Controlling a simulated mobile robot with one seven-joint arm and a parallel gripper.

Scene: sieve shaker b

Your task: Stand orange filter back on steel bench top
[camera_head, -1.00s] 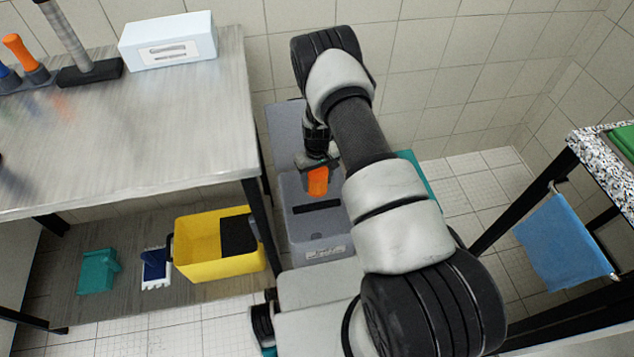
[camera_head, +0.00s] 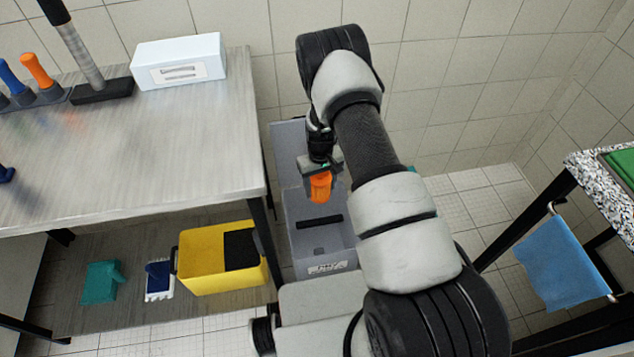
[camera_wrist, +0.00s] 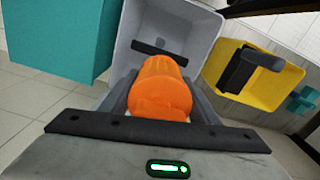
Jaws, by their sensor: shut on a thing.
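The orange filter (camera_head: 320,187) is a small ribbed orange cylinder. My gripper (camera_head: 321,170) is shut on it and holds it over the grey bin (camera_head: 322,228), to the right of the bench. In the wrist view the orange filter (camera_wrist: 160,88) sits between the two fingers, with the open grey bin (camera_wrist: 205,50) beyond it. The steel bench top (camera_head: 150,140) is at the left in the head view, apart from my gripper. The side of the filter facing my palm is hidden.
On the bench stand a white box (camera_head: 180,62), a grey-shafted stand (camera_head: 97,70) and orange- and blue-handled tools (camera_head: 38,72). The bench's front and right part is clear. Below are a yellow bucket (camera_head: 205,265) and a teal item (camera_head: 103,282). A blue cloth (camera_head: 562,262) hangs at right.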

